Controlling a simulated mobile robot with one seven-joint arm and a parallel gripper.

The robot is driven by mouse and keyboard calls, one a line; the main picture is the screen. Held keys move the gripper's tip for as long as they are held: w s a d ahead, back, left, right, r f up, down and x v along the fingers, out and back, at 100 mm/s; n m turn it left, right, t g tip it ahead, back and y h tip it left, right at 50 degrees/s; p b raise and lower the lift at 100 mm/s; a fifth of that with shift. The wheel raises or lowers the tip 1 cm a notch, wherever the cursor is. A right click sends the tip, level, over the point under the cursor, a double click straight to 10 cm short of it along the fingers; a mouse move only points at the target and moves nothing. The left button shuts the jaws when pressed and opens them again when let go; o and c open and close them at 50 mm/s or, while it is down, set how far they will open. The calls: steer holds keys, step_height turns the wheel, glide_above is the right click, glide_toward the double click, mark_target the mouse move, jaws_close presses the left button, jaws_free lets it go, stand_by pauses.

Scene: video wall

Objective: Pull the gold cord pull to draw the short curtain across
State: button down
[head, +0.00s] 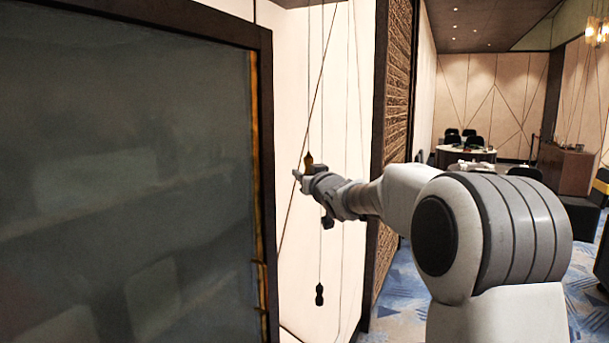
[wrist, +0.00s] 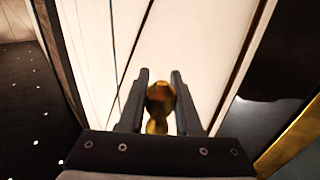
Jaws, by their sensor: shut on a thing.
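The gold cord pull (wrist: 159,103) sits between the two fingers of my gripper (wrist: 160,82) in the wrist view. In the head view, the gold cord pull (head: 308,162) shows its top just above my gripper (head: 303,174), hanging on a thin cord in front of a white panel. My gripper is shut on it; its lower part is partly hidden by the gripper. A second, dark cord pull (head: 319,294) hangs lower on its own cord, below my gripper. I cannot make out the short curtain in either view.
A large dark framed screen (head: 130,180) fills the left of the head view, close to the cords. A dark post and textured brown wall strip (head: 395,130) stand to the right of the cords. Tables and chairs (head: 465,150) are far back on blue carpet.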

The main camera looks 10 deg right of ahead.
steer(key=shift+f, duration=0.1)
stand_by(0.3)
step_height(320, 180, down, 36)
steer(key=b, duration=2.8)
steer(key=shift+f+b, duration=0.25)
steer(key=shift+b, duration=0.1)
steer(key=c, duration=0.6)
jaws_free()
steer(key=shift+r, duration=0.1)
steer(key=s+d+p, duration=0.2)
steer(key=s, duration=1.5)
steer(key=shift+s+d, duration=0.15)
steer(key=shift+d, duration=0.2)
